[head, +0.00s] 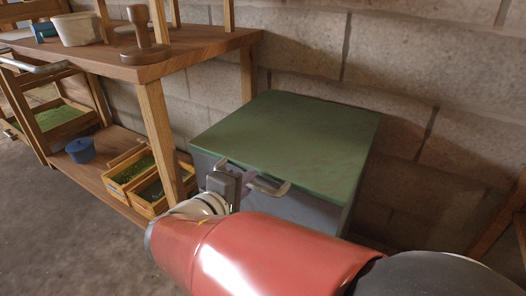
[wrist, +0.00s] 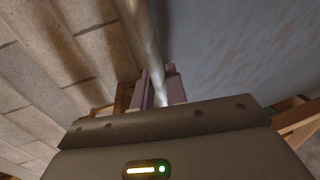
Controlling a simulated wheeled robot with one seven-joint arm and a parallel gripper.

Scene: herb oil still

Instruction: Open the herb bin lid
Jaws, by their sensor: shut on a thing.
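The herb bin is a dark grey box (head: 312,212) against the block wall in the head view. Its green lid (head: 290,140) lies over the top and looks closed. A metal bar handle (head: 268,187) runs along the lid's front edge. My gripper (head: 236,182) is at the left part of this handle, shut on it. In the wrist view the bar (wrist: 150,45) passes between the fingers of my gripper (wrist: 160,85). My red arm hides much of the bin's front.
A wooden bench (head: 175,62) stands left of the bin, holding a pale tub (head: 77,29) and a brown wooden piece (head: 141,40). Herb crates (head: 128,176) and a blue pot (head: 80,150) sit on its lower shelf. Floor at the lower left is clear.

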